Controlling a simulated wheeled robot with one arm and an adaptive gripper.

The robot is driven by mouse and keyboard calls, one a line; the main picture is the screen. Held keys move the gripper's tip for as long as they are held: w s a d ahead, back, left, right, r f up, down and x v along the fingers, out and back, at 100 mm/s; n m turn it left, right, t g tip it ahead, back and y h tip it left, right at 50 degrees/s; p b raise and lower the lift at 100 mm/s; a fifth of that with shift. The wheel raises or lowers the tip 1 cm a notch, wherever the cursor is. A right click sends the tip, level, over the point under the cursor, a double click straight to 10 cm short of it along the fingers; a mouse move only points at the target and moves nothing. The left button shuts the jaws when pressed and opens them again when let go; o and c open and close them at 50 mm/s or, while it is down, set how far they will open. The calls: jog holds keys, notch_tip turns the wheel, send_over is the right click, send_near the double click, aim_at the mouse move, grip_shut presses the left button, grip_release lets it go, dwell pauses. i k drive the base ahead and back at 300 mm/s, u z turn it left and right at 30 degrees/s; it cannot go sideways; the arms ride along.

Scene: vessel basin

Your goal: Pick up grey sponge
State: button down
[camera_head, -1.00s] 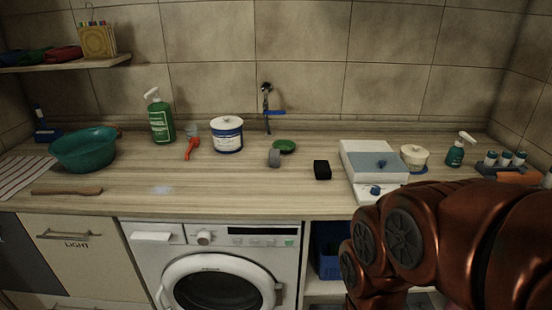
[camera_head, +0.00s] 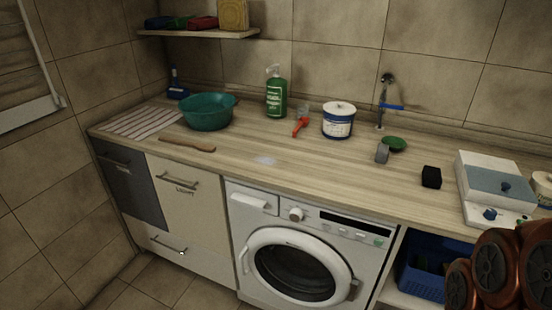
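A small grey block that looks like the grey sponge (camera_head: 382,153) stands on the wooden counter (camera_head: 330,170), in front of a green dish (camera_head: 394,144) and below the wall tap. It is upright and nothing covers it. A black block (camera_head: 431,177) lies on the counter to its right. Part of my reddish-brown arm shows at the lower right corner. My gripper is not in view, and nothing shows it touching the sponge.
A white box-like device (camera_head: 490,184) is at right. A washing machine (camera_head: 300,262) sits below. The counter's middle front is mostly clear.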

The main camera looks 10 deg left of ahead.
aim_at(382, 151)
jog(key=u, duration=0.65)
jog(key=i, duration=1.15)
jog(key=u, duration=0.2)
